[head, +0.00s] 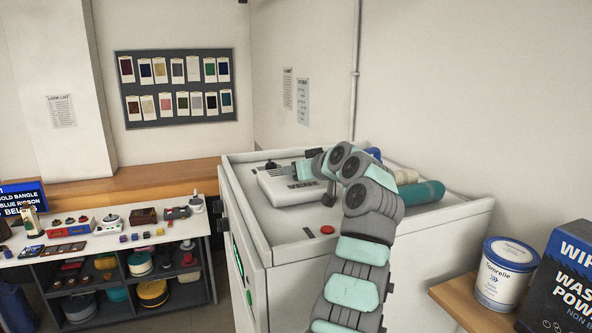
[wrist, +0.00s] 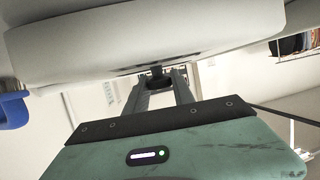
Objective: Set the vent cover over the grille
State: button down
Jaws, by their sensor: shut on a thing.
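My gripper (head: 279,169) is shut on a small dark knobbed piece, which I take for the vent cover (head: 269,164). In the wrist view the two fingers (wrist: 160,84) close on its dark body (wrist: 157,79). The piece is at the far left of a pale, low box (head: 275,190) on the white cabinet top. Dark slots on that box look like the grille (head: 301,184). They are to the right of and nearer than the piece. The wrist view shows the box's pale side close by. I cannot tell whether the piece touches the box.
The white cabinet top (head: 290,238) has a raised rim. A red button (head: 327,230) is near its front. A teal roll (head: 424,192) and a beige roll (head: 406,177) lie at the right. A shelf with a paint tin (head: 503,275) stands at the lower right.

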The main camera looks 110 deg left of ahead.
jog(key=shift+f, duration=0.15)
jog(key=c, duration=1)
grip_release()
jog(key=b+v, duration=0.3)
jog(key=v, duration=0.7)
jog(key=shift+w, duration=0.1)
jog(key=shift+w+d, duration=0.2)
jog(key=shift+d, duration=0.1)
